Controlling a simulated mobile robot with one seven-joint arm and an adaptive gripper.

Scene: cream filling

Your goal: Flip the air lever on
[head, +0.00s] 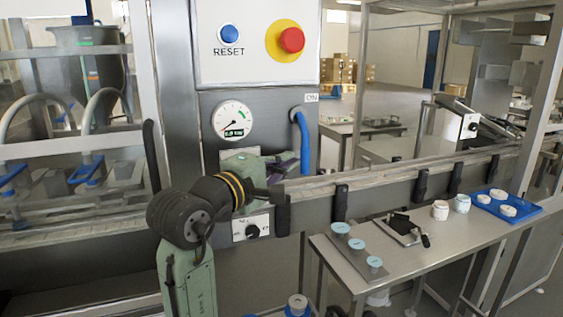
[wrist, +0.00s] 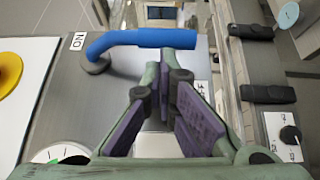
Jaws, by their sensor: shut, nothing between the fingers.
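The air lever (head: 304,143) is a blue handle on the grey panel, hanging down from its pivot under the control box. A small "ON" label sits to the right of the pivot in the head view. In the wrist view the lever (wrist: 145,39) lies across the top, just beyond my fingertips. My gripper (head: 287,168) is to the left of the lever's lower end, in front of the panel. Its purple-padded fingers (wrist: 165,82) are shut with nothing held. Whether a fingertip touches the lever cannot be told.
A pressure gauge (head: 232,120) is left of the lever. The red emergency button (head: 291,40) and blue reset button (head: 229,34) are above. A black knob (head: 252,231) is below my wrist. The conveyor rail (head: 400,175) runs right, with a side table (head: 420,262) holding jars and lids.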

